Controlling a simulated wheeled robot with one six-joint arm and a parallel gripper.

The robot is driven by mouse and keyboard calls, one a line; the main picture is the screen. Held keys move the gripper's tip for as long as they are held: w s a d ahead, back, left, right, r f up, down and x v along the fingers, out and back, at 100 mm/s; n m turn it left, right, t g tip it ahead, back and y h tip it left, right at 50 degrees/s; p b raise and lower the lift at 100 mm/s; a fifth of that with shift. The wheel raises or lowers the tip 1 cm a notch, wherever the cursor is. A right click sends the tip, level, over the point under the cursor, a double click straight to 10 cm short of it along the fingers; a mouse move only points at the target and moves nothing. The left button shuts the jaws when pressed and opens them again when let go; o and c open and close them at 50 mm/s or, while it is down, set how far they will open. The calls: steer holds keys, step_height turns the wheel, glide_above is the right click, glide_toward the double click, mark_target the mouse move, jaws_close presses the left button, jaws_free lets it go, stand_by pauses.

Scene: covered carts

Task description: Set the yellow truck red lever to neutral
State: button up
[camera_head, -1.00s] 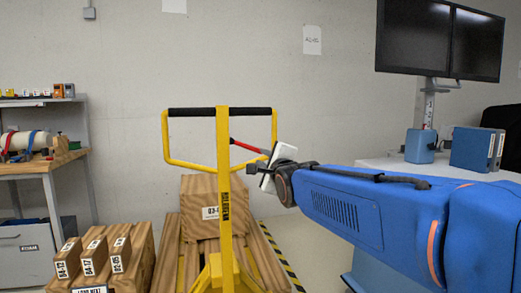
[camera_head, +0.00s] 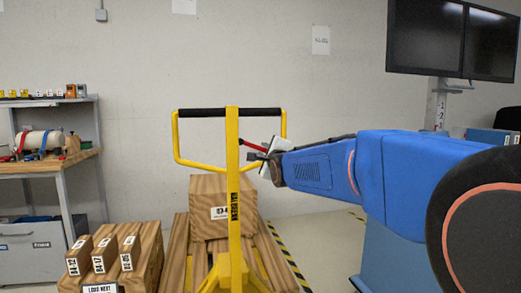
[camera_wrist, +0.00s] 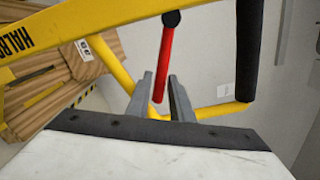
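The yellow truck (camera_head: 232,160) stands upright left of my arm, with a black-gripped loop handle (camera_head: 212,112) on top. Its red lever (camera_head: 253,145) sticks out from the mast to the right, tilted slightly down. In the wrist view the red lever (camera_wrist: 165,60) runs from a black round end near the mast down between my fingers. My gripper (camera_head: 257,157) is at the lever's free end; in the wrist view my gripper (camera_wrist: 163,97) is open, one finger on each side of the lever with visible gaps. I cannot tell whether either finger touches it.
The yellow handle frame (camera_wrist: 222,109) and its black grip (camera_wrist: 249,50) are close to my fingers on the right. A workbench (camera_head: 50,165) stands left, and monitors (camera_head: 450,38) are at the right.

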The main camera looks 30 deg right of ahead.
mark_target(260, 148)
steer(key=shift+x, duration=2.75)
steer(key=shift+c, duration=0.6)
jaws_close()
